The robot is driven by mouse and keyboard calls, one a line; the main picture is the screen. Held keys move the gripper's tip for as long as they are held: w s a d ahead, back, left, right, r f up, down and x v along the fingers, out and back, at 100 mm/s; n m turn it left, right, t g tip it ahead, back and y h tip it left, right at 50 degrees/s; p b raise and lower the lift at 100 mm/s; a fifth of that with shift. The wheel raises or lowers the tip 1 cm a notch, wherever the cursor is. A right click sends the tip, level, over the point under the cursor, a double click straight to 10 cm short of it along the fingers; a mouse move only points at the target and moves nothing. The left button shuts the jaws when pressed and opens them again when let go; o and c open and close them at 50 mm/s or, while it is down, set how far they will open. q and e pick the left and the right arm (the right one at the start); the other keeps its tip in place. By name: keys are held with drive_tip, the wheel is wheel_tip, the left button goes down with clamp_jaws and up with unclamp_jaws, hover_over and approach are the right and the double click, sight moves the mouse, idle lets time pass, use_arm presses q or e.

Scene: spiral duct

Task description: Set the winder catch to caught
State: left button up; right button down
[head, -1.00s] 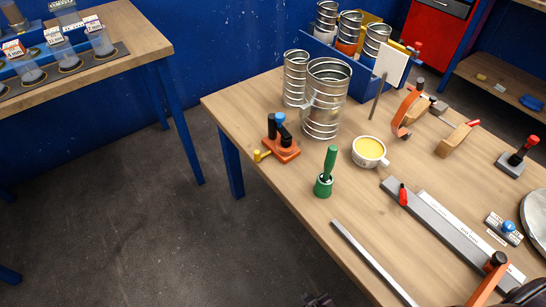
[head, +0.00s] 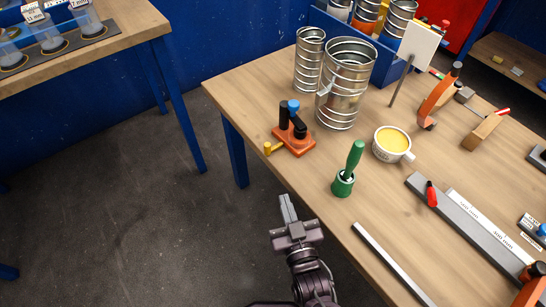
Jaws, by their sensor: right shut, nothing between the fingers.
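A small orange winder (head: 296,139) stands near the left edge of the wooden table. It has black upright rollers, a blue knob (head: 293,105) on top and a yellow handle (head: 272,148) sticking out to the left. Which part is its catch, and how that is set, I cannot tell. My right gripper (head: 286,202) comes up from the bottom of the head view. It is shut and empty, apart from the winder and below it in the picture, beside the table edge. My left gripper is not in view.
Spiral metal ducts (head: 343,85) stand behind the winder. A green-handled tool (head: 347,172) in its holder and a cup of yellow stuff (head: 391,143) are to the right. A metal strip (head: 392,262) lies along the front edge. The floor left of the table is clear.

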sight(269, 150)
drive_tip(key=shift+w, duration=0.1)
drive_tip(key=x, duration=1.3)
drive_tip(key=shift+w+a, duration=0.15)
drive_tip(key=shift+w, duration=0.25)
